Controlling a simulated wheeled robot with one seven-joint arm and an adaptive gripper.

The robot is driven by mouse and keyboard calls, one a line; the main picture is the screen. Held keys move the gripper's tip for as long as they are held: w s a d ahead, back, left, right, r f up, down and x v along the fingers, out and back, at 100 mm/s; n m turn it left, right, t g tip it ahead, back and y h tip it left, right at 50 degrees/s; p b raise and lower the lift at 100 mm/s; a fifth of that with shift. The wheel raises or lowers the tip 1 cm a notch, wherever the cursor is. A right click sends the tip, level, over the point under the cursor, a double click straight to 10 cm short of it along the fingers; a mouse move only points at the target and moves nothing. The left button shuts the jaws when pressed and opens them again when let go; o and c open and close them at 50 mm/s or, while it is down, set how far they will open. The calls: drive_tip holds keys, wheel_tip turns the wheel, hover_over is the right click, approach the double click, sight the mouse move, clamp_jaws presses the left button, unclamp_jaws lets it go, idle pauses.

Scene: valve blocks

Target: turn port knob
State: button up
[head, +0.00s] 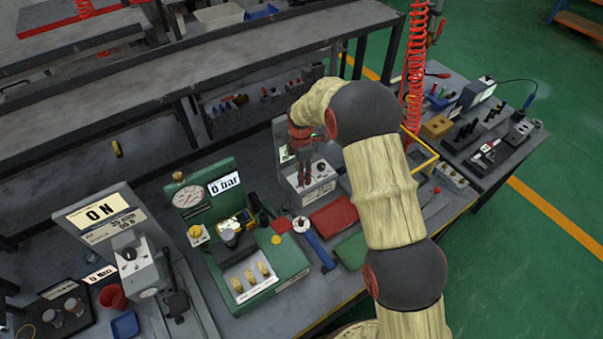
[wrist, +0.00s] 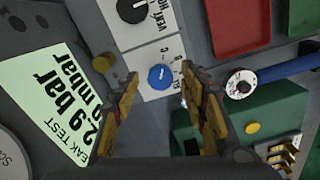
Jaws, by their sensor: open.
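The blue round knob (wrist: 161,77) is on a white panel (wrist: 155,48) with small letters beside it, and a white pointer mark shows on it. My gripper (wrist: 160,88) is open, with a fingertip to each side of the blue knob in the wrist view; I cannot tell whether they touch it. A black knob (wrist: 131,10) marked VENT/HOLD is on the same panel. A lit display (wrist: 55,95) reads leak test, 2.9 bar. In the head view my gripper (head: 302,165) points down over the grey valve block (head: 318,188) and partly hides it.
A red tray (head: 333,216) and a blue-handled tool (head: 319,250) lie in front of the block. A green gauge block (head: 263,262) and a grey ON-display block (head: 130,245) stand to the left. A dark shelf (head: 250,65) runs behind.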

drive_tip(key=shift+c, duration=1.1)
clamp_jaws()
